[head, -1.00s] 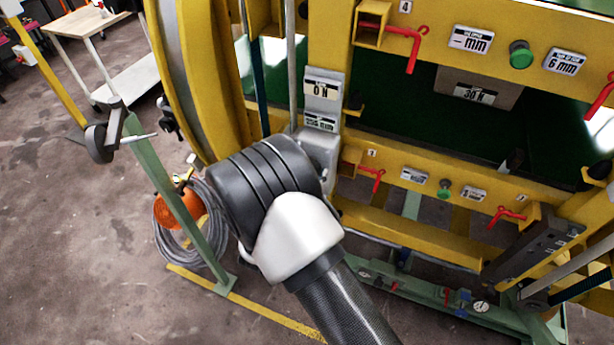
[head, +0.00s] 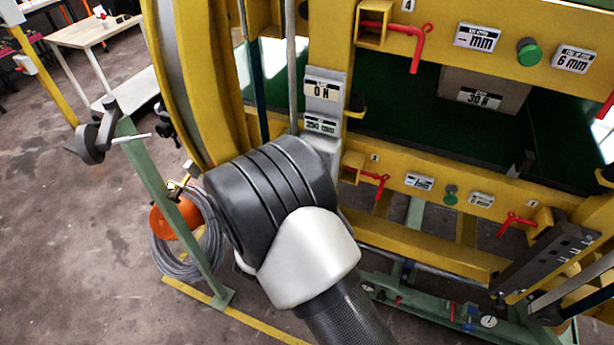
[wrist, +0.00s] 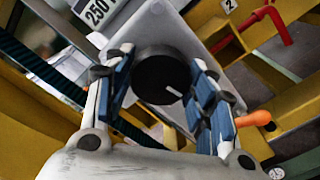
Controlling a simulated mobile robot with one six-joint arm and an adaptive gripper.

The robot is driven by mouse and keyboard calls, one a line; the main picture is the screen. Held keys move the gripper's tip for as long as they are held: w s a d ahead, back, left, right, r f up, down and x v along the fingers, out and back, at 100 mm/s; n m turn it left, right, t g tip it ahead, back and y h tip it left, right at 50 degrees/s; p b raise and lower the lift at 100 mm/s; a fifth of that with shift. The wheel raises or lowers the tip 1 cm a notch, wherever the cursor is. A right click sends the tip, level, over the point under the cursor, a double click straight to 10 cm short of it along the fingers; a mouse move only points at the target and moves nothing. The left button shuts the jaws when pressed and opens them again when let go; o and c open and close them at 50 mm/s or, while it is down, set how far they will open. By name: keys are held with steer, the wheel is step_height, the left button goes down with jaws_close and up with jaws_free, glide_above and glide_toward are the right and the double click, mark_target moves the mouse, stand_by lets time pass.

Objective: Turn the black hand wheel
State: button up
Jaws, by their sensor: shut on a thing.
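The black hand wheel (wrist: 163,76) is a round dark knob with a small white mark on its face, mounted on a grey plate, in the middle of the wrist view. My gripper (wrist: 164,72) is shut on it, with one blue-padded finger on each side of the wheel. In the head view my own arm hides the wheel and the gripper. The grey column with the "0 N" sign (head: 324,89) and the "250 N" sign (head: 322,124) rises just above my wrist.
Red handles (head: 366,179) stick out from the yellow frame (head: 420,240) on the right. A green post (head: 165,190) with a dark crank (head: 92,140), a cable coil (head: 212,245) and an orange object (head: 175,215) stand at left. Open floor lies at far left.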

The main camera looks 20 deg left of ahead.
steer(key=o, duration=1.1)
steer(key=shift+c, duration=0.2)
steer(key=s+a, duration=0.1)
steer(key=s, duration=1.1)
